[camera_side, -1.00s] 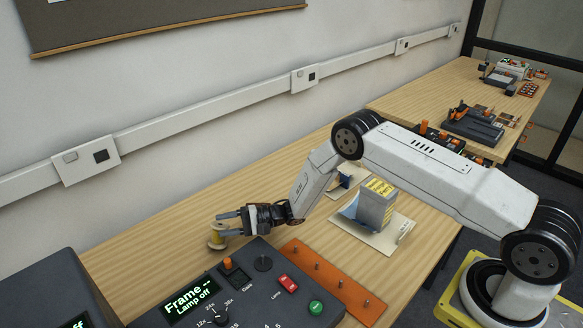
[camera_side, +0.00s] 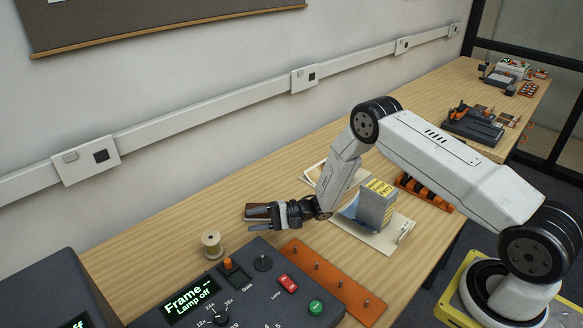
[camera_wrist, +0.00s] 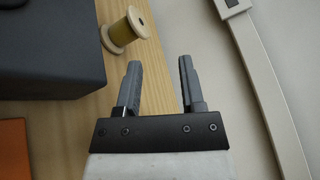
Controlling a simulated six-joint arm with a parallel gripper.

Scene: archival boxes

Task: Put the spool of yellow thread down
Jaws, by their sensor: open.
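The spool of yellow thread (camera_side: 212,245) stands upright on the wooden table, left of my gripper (camera_side: 266,217) in the side view. In the wrist view the spool (camera_wrist: 123,30) lies beyond the left fingertip, apart from both fingers. My gripper (camera_wrist: 158,75) is open, with nothing between its fingers.
A dark control box (camera_side: 240,295) with a lit display stands just in front of the spool. An orange strip with pegs (camera_side: 330,284) lies right of it. The table left of the spool is clear.

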